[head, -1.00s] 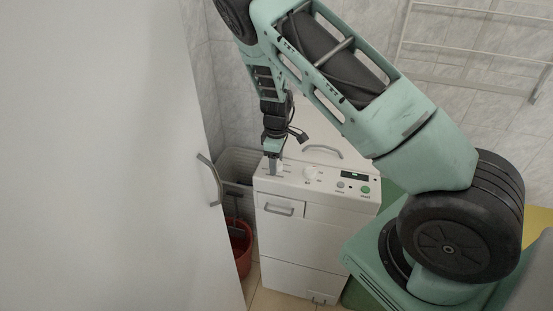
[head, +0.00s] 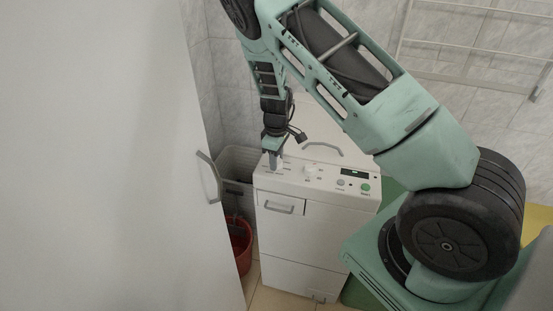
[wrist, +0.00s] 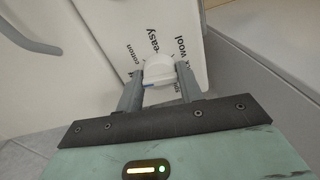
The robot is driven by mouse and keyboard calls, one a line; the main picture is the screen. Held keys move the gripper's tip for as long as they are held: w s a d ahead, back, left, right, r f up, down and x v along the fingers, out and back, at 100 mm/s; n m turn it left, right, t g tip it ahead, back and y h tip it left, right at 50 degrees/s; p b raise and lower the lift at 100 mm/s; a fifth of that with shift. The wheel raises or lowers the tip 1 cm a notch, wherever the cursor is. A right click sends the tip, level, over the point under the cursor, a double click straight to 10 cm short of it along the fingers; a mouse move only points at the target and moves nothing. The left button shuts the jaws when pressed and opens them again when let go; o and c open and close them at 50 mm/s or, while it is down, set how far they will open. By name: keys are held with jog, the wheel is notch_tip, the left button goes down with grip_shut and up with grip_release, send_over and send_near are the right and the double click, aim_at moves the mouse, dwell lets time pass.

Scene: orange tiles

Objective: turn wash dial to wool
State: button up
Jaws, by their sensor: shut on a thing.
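The white wash dial (wrist: 158,70) sits on the washing machine's top panel, between the two fingers of my gripper (wrist: 159,84). My gripper is shut on it. A small blue mark shows on the dial's near edge, toward my gripper. Printed words around the dial read "cotton", "easy" and "wool"; "wool" is beside the right finger, and another word is partly hidden by that finger. In the head view my gripper (head: 275,161) points down at the panel's left end and hides the dial.
The white washing machine (head: 318,215) has a second knob (head: 310,170), a small display (head: 354,172) and a green button (head: 365,187) to the right. A tall white panel with a handle (head: 208,177) stands close on the left. A red bucket (head: 241,247) is behind it.

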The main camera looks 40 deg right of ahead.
jog(key=m+b, duration=0.1)
jog(key=m, duration=0.3)
jog(key=shift+w, duration=0.1)
jog(key=m, duration=0.7)
jog(key=shift+r+m, duration=0.1)
jog(key=shift+m, duration=0.2)
jog(key=m, duration=0.3)
jog(key=shift+m, duration=0.3)
jog(key=m+p, duration=0.1)
jog(key=m, duration=0.2)
jog(key=shift+m, duration=0.3)
jog(key=m, duration=0.3)
jog(key=shift+m+p, duration=0.3)
jog(key=m+p, duration=0.1)
jog(key=m, duration=0.5)
jog(key=shift+p, duration=0.3)
